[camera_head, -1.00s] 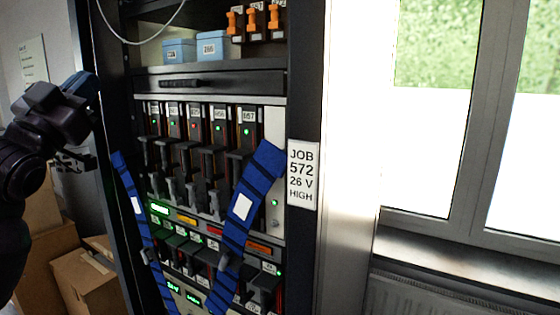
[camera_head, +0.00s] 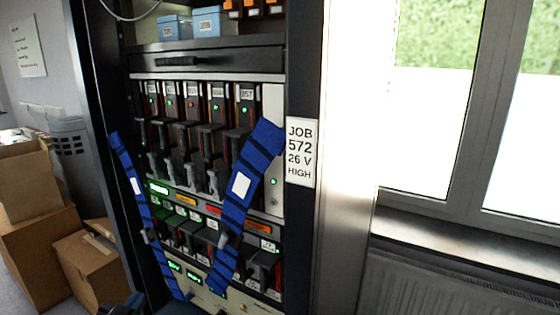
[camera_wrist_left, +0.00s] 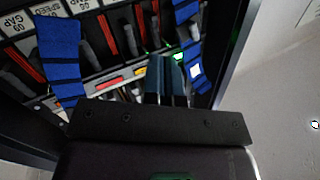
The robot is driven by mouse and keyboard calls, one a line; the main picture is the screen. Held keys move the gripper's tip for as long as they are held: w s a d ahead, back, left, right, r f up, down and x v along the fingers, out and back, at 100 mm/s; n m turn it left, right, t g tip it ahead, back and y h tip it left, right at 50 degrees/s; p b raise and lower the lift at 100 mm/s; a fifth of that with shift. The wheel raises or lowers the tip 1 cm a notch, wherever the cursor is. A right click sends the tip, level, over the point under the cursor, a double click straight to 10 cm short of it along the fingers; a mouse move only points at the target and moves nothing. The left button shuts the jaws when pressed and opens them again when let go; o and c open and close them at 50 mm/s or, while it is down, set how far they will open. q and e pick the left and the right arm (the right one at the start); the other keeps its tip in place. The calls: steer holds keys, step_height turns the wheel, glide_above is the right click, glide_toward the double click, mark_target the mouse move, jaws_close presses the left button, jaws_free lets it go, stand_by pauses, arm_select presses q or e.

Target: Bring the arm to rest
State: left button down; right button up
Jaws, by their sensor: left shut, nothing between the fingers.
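My left gripper (camera_head: 128,306) shows only as a small dark and blue piece at the bottom edge of the head view, in front of the lower left of the rack (camera_head: 299,255). In the left wrist view its two narrow fingers (camera_wrist_left: 167,78) are together with nothing between them. They point towards the rack front and its blue straps. The rest of the left arm is out of the head view. My right gripper is in neither view.
The black rack holds rows of modules (camera_head: 205,125) with small lights. Two blue straps (camera_head: 240,195) cross its front, and a "JOB 572" sign (camera_head: 301,153) is on its right post. Cardboard boxes (camera_head: 90,268) stand at the left; a window sill (camera_head: 460,240) is at the right.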

arm_select(q)
steer(key=s+d+f+n+g, duration=0.1)
steer(key=s+f+g, duration=0.1)
steer(key=s+f, duration=0.8)
steer(key=s+d+f+n+g+y, duration=0.1)
steer(key=s+f+n+g, duration=0.1)
steer(key=s+f, duration=0.8)
steer(key=shift+s+d+f+g, duration=0.2)
steer(key=shift+s+g, duration=0.2)
steer(key=shift+g, duration=0.3)
